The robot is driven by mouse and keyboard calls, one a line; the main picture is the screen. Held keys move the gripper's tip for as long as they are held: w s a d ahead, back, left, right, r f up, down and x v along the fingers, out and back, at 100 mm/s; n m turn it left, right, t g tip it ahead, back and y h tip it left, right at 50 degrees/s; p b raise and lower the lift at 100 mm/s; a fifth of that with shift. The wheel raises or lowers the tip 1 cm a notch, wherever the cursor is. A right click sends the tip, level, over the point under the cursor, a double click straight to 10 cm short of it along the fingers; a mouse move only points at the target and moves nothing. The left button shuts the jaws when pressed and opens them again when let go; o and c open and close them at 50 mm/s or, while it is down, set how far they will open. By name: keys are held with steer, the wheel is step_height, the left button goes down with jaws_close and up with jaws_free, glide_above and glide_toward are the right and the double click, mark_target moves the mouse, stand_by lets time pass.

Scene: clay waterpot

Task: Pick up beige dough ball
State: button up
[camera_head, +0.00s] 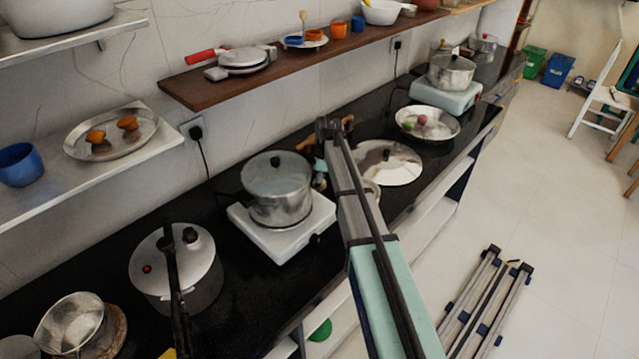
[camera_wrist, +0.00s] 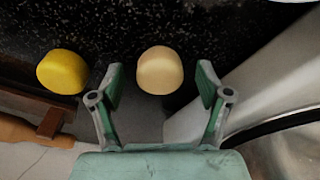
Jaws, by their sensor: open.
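The beige dough ball (camera_wrist: 159,70) rests on the black speckled countertop in the wrist view, in the upper middle. My gripper (camera_wrist: 160,80) is open, with one green-padded finger to the left of the ball and one to the right. The ball shows between and slightly beyond the fingertips, with a gap on each side. I cannot tell how far the fingers are above the counter. In the head view I cannot make out the beige ball or the gripper's fingers; my arm covers that part of the counter.
A yellow ball (camera_wrist: 63,72) lies to the left, beside a brown wooden piece (camera_wrist: 40,113). A large pale curved surface is close on the right. In the head view, a pot (camera_head: 277,190) on a white stove and a metal lid (camera_head: 388,163) flank my arm.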

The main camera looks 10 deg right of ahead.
steer(key=c, duration=1.2)
steer(key=shift+c, duration=0.2)
steer(key=shift+r, duration=0.15)
step_height(320, 180, up, 20)
steer(key=b, duration=0.3)
